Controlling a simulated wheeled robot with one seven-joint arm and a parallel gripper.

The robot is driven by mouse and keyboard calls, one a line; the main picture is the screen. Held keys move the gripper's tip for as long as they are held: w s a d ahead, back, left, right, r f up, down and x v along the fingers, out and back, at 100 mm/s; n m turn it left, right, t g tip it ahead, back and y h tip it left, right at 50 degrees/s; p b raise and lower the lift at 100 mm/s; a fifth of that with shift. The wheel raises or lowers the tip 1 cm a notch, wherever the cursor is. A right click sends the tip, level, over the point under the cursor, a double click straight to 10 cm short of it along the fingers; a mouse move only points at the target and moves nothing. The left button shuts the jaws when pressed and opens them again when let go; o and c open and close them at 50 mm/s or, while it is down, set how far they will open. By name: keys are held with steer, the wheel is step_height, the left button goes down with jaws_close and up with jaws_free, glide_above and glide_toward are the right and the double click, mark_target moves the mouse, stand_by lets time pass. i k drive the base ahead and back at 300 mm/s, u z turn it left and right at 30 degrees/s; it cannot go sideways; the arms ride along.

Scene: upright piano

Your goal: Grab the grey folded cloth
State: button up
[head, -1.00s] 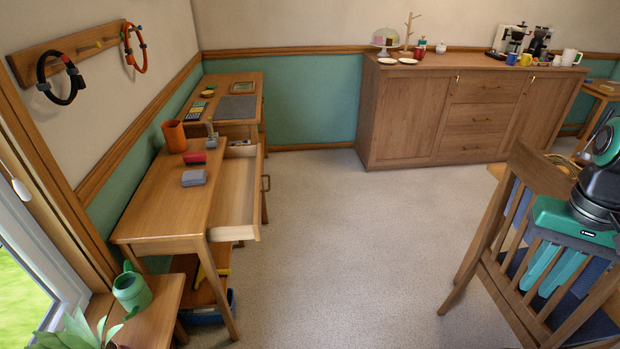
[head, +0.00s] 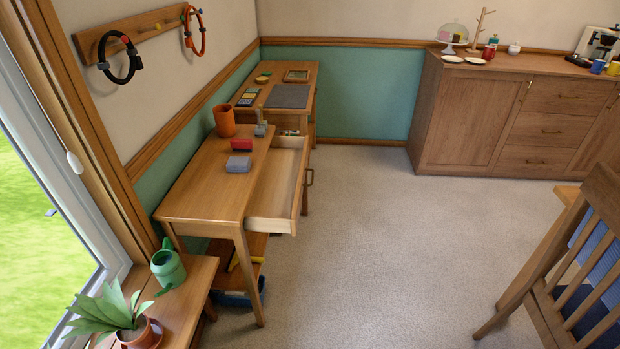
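My gripper is not in view.
An orange cup (head: 224,121) stands behind the red item. A green watering can (head: 168,268) and a potted plant (head: 118,312) stand on a low bench in front. A wooden chair (head: 570,270) is at the right. Open carpet (head: 390,240) lies between.

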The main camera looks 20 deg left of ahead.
mark_target(234, 164)
steer(key=z, duration=0.05)
steer(key=i, duration=1.5)
steer(key=u, duration=1.5)
